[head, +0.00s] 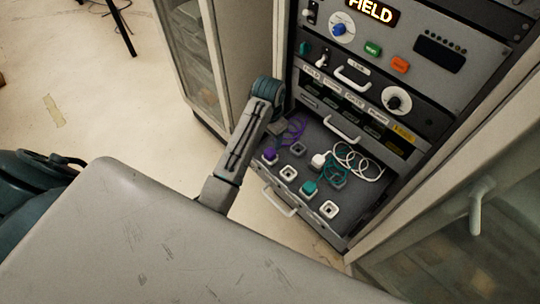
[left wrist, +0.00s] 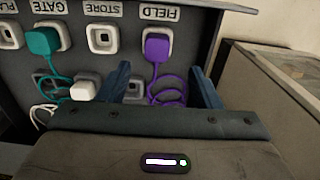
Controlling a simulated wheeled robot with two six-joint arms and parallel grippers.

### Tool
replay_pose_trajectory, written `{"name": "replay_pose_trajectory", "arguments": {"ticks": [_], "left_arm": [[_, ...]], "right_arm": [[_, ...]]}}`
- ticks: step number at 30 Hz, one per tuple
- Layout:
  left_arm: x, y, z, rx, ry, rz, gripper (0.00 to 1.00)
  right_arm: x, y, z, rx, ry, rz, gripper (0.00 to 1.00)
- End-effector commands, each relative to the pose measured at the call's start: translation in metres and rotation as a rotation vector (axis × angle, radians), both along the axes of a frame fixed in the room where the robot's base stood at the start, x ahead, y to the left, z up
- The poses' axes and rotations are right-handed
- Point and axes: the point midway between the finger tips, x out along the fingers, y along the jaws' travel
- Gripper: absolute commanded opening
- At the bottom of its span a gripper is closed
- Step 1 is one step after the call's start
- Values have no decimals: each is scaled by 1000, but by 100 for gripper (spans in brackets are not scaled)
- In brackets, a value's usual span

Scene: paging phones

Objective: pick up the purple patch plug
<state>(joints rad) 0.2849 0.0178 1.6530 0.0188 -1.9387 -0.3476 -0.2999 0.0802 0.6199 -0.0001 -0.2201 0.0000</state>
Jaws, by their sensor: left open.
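The purple patch plug (head: 270,155) sits on a socket at the left of the open drawer (head: 325,225), with a curly purple cord. In the left wrist view the purple plug (left wrist: 157,47) is at the socket under the upside-down FIELD label (left wrist: 160,13). My left gripper (left wrist: 160,75) is open, its two blue-grey fingers apart and empty. The plug shows beyond the fingertips, between their lines, and the cord (left wrist: 168,88) shows between the fingers. In the head view the fingers are mostly hidden behind the arm. My right gripper is not in view.
A teal plug (head: 309,187), a white plug (head: 318,160) and several sockets share the drawer. A white cable (head: 352,165) lies coiled at its right. The cabinet front with knobs and buttons rises behind. A glass-door cabinet (head: 475,225) stands at the right.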

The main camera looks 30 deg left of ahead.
Motion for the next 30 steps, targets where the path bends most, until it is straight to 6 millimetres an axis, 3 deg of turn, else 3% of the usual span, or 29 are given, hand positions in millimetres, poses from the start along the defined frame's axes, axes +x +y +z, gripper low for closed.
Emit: {"name": "replay_pose_trajectory", "arguments": {"ticks": [10, 18, 27, 30], "left_arm": [[-2, -2, -31, 0, 3, 1, 58], [-3, -4, -69, 1, 2, 1, 58], [-3, -4, -76, 1, -1, 1, 58], [-3, -4, -76, 1, -1, 1, 40]], "right_arm": [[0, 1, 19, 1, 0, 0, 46], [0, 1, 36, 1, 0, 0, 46], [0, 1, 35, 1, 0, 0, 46], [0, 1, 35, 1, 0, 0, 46]]}}
